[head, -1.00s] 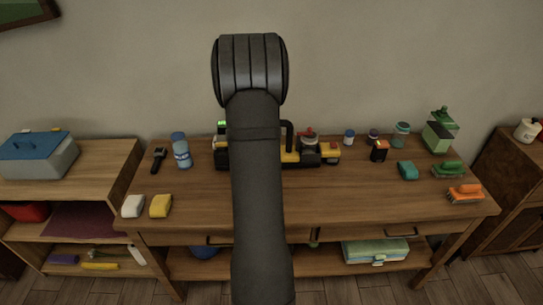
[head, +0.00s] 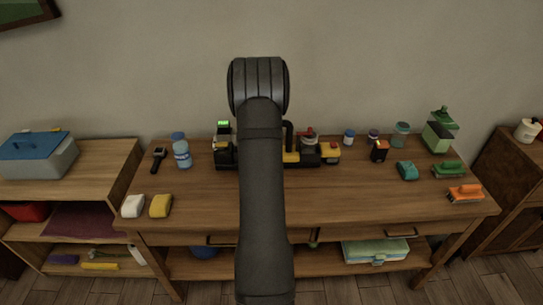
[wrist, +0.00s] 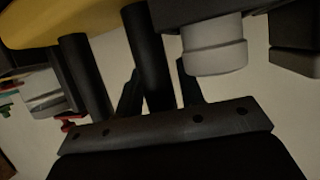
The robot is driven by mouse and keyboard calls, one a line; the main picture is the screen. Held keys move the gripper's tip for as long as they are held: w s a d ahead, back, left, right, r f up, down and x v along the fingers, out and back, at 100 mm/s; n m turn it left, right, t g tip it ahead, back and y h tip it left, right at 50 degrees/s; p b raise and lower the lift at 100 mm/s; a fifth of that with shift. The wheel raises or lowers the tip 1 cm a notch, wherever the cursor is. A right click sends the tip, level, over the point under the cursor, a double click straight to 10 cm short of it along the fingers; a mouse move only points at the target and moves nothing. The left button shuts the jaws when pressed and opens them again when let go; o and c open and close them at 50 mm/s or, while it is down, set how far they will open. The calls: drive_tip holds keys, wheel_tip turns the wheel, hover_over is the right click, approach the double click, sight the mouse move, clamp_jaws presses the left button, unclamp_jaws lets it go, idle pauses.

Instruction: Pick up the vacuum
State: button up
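The vacuum (head: 309,155), which I take to be the low yellow and black machine with a black arched handle, sits at the back of the wooden table. My arm hides its middle in the head view. In the wrist view a yellow body (wrist: 60,22) and black posts, likely the machine's, are very close. My gripper (wrist: 158,72) shows there as two dark fingers standing apart, with one black post crossing in front of them. Whether they touch it is unclear. The gripper is hidden behind my arm in the head view.
A blue bottle (head: 181,152) and a black watch-like item (head: 158,159) stand left on the table (head: 330,205). White and yellow blocks (head: 160,206) lie front left. The front middle is clear.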

clamp_jaws()
idle(1.2)
drive_tip(key=shift+r, duration=0.15)
